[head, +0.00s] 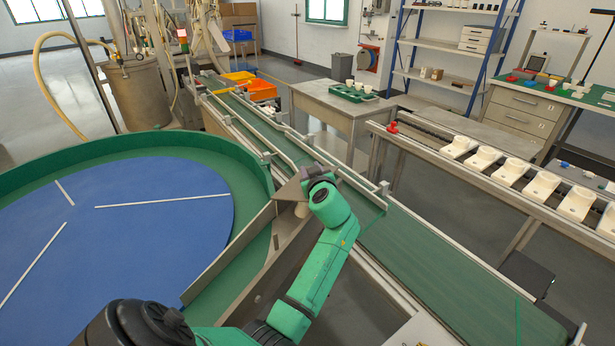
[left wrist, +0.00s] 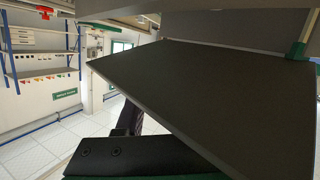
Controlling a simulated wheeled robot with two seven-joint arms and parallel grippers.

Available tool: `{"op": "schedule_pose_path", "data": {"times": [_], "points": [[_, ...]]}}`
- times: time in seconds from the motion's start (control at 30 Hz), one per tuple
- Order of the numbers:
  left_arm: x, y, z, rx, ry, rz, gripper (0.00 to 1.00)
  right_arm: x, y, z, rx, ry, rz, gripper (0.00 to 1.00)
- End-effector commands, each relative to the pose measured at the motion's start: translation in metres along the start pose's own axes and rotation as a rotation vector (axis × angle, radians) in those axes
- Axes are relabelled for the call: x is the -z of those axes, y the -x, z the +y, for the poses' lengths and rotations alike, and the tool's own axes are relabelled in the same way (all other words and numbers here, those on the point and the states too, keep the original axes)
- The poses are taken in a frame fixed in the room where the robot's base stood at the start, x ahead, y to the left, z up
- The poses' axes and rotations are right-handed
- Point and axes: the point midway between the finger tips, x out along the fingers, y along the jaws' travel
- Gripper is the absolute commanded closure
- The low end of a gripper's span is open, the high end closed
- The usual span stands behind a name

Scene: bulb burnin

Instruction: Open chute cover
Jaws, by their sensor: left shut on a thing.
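The chute cover (head: 289,190) looks like a small grey metal plate at the upper end of the metal-sided chute (head: 234,252), between the blue turntable and the green conveyor. My green left arm reaches over the chute, and its gripper (head: 308,184) is at the cover's edge, shut on it. The wrist hides the fingers and part of the cover. In the left wrist view a large dark tilted plate, seemingly the cover (left wrist: 215,85), fills the middle and right, close to the camera. Its exact opening angle cannot be told. My right gripper is not in view.
The blue turntable (head: 130,205) with its green rim lies left of the chute. The green conveyor (head: 420,255) runs along its right side with metal rails. A rack of white fixtures (head: 513,172) stands further right. A steel table with a green tray (head: 352,92) is behind.

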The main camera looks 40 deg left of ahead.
Motion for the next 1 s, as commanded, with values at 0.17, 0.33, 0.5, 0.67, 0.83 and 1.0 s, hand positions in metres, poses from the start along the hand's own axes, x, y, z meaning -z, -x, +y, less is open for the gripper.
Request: {"op": "schedule_pose_path", "data": {"times": [0.17,0.33,0.5,0.67,0.83,1.0], "points": [[0.02,-0.004,0.0,0.004,0.128,-0.116,1.0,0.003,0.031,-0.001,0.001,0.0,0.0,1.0],[0.033,-0.008,-0.006,0.004,0.247,-0.225,1.0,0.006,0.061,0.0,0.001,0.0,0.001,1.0],[0.043,-0.015,-0.013,0.004,0.365,-0.333,1.0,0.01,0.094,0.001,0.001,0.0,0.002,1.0],[0.051,-0.022,-0.021,0.005,0.477,-0.435,1.0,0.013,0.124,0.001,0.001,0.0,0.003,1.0],[0.056,-0.031,-0.03,0.005,0.595,-0.541,1.0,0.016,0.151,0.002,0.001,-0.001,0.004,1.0],[0.057,-0.04,-0.04,0.004,0.711,-0.644,1.0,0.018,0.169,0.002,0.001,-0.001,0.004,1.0]]}}
